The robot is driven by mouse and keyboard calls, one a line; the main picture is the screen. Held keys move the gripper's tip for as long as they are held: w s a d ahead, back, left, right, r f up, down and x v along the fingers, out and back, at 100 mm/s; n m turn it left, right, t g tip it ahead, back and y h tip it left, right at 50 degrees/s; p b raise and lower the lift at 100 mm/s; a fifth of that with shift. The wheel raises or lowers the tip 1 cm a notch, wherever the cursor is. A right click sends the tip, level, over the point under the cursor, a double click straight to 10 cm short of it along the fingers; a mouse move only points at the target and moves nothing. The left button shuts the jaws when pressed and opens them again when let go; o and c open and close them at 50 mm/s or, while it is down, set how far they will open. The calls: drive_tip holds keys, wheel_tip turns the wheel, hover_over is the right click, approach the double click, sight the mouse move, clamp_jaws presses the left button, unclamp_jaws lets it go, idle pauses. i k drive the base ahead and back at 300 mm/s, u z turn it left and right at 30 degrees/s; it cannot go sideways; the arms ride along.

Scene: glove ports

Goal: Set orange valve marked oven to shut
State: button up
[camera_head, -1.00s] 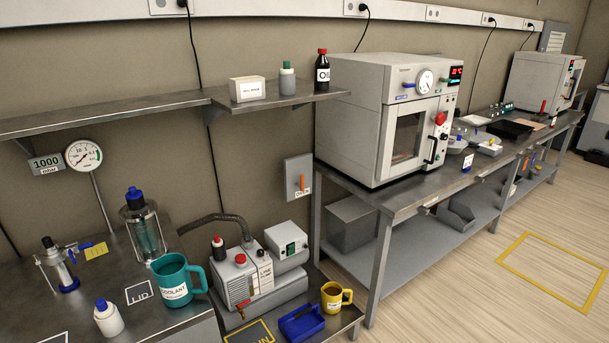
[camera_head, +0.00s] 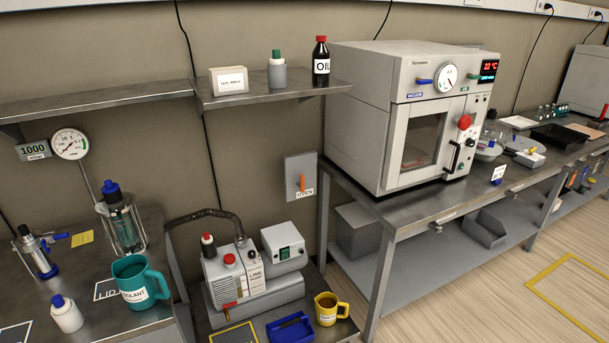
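The orange valve (camera_head: 302,182) is a small lever on a grey plate (camera_head: 291,166) on the wall, left of the oven and below the shelf. A white label under it reads what looks like "OVEN". The orange handle stands about upright along the plate. Whether that position is open or shut I cannot tell. My gripper does not show in this view.
A vacuum oven (camera_head: 409,120) stands on a steel bench (camera_head: 400,207) right of the valve. Below the valve are a pump (camera_head: 236,272), a blue tray (camera_head: 290,329) and a yellow mug (camera_head: 327,309). A teal mug (camera_head: 136,281) stands on the left bench. Wood floor at the right is clear.

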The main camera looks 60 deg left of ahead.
sight(302, 185)
drive_tip(key=z, duration=0.05)
drive_tip(key=i, duration=0.15)
drive_tip(key=z, duration=1.15)
drive_tip(key=k, duration=0.15)
drive_tip(key=u, duration=3.3)
drive_tip(key=i, duration=1)
drive_tip(key=u, duration=0.15)
drive_tip(key=k, duration=0.2)
drive_tip(key=u, duration=0.05)
